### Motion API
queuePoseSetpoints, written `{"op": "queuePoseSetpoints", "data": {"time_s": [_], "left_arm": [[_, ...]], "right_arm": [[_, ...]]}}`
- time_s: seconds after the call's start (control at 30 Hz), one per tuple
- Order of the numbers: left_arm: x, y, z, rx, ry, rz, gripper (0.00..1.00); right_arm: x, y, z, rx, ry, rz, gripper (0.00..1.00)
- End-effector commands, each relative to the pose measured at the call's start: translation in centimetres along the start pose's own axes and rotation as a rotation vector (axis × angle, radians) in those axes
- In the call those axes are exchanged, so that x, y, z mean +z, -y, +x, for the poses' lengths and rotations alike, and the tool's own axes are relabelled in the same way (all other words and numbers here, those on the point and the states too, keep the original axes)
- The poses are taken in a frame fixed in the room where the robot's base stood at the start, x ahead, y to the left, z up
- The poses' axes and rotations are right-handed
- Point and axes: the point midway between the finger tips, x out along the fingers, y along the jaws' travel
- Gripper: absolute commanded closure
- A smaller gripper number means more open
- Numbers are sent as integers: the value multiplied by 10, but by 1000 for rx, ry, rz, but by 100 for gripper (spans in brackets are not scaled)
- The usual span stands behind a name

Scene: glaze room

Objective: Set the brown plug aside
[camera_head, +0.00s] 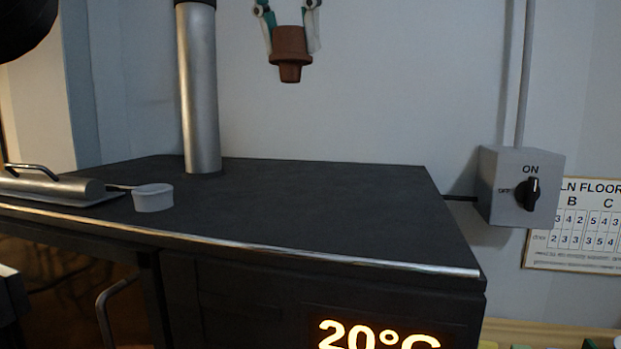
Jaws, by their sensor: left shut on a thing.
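The brown plug (290,62) is a stepped, tapered piece with its narrow end down. It hangs in the air at the top of the head view, well above the dark kiln top (330,205). My left gripper (290,30) is shut on the plug's wide upper part, one finger on each side. Most of this gripper and its arm is cut off by the top edge. My right gripper is not in view.
A metal pipe (200,95) rises from the kiln top's back. A switch box (520,188) hangs right. The kiln top's middle and right are clear.

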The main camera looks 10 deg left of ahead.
Motion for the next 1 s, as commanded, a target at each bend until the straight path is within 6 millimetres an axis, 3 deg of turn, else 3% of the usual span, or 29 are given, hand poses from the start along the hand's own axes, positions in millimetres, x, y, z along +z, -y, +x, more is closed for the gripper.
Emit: {"op": "queuePoseSetpoints", "data": {"time_s": [0.3,0.53,0.73,1.0], "left_arm": [[-10,3,17,-5,14,9,90],[-20,3,45,-5,11,8,90],[-32,3,74,-6,12,8,90],[-55,4,129,-5,12,5,90]], "right_arm": [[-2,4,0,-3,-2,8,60],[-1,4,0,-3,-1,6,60],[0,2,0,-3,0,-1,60],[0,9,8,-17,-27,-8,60]]}}
